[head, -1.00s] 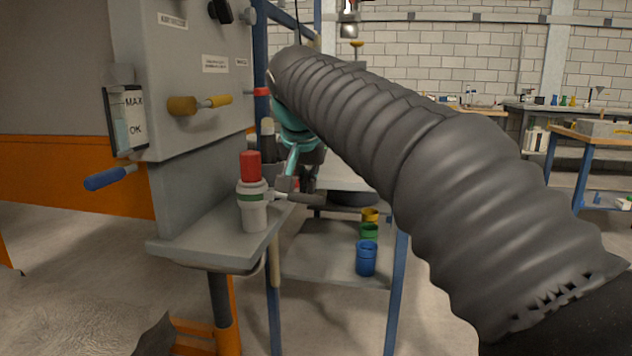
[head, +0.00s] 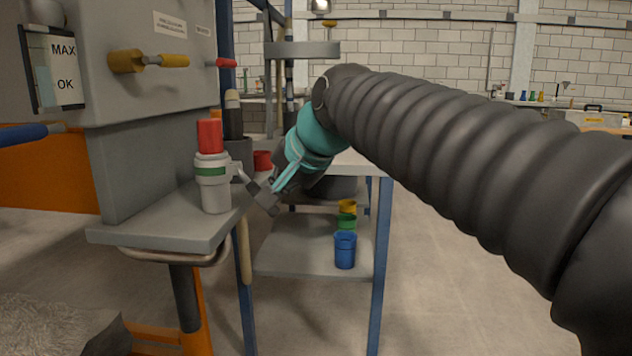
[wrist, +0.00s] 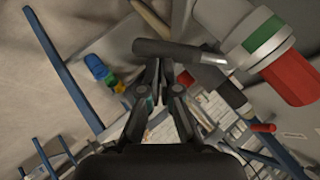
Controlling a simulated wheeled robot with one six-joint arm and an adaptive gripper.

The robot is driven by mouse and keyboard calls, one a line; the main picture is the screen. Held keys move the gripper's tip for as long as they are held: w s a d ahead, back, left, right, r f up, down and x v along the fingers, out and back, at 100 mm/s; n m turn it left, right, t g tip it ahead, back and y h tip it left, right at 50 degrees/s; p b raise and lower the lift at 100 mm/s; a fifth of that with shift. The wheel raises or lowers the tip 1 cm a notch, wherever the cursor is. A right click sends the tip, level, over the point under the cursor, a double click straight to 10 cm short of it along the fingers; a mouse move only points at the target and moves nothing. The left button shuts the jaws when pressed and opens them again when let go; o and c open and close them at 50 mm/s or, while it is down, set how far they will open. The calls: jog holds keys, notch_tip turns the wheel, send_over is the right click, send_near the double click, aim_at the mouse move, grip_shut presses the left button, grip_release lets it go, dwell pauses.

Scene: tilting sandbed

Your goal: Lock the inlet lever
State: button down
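A grey upright fitting with a red cap and a green band (head: 212,170) stands on the grey shelf, and it shows at the upper right of the wrist view (wrist: 262,45). A short lever with a metal stem and dark grip (wrist: 180,50) comes off its side. I cannot read a label naming it as the inlet lever. My gripper (wrist: 157,65) has its fingertips together at the dark grip; I cannot tell if they touch it. In the head view my gripper (head: 268,195) is right of the fitting, partly hidden, and merges with the dark grip.
A MAX/OK gauge (head: 55,70) hangs there. A blue cup (head: 345,250) stands on the lower rack, with green and yellow cups behind.

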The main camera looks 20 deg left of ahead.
jog(key=shift+s+a+f, duration=0.1)
jog(key=shift+a+f, duration=0.15)
jog(key=shift+f, duration=0.25)
jog(key=shift+a+f, duration=0.2)
jog(key=shift+f, duration=0.45)
jog(key=s+d+r+p, duration=0.1)
jog(key=d+r, duration=0.4)
jog(key=d, duration=0.7)
jog(key=shift+r+p, duration=0.2)
jog(key=shift+p, duration=0.1)
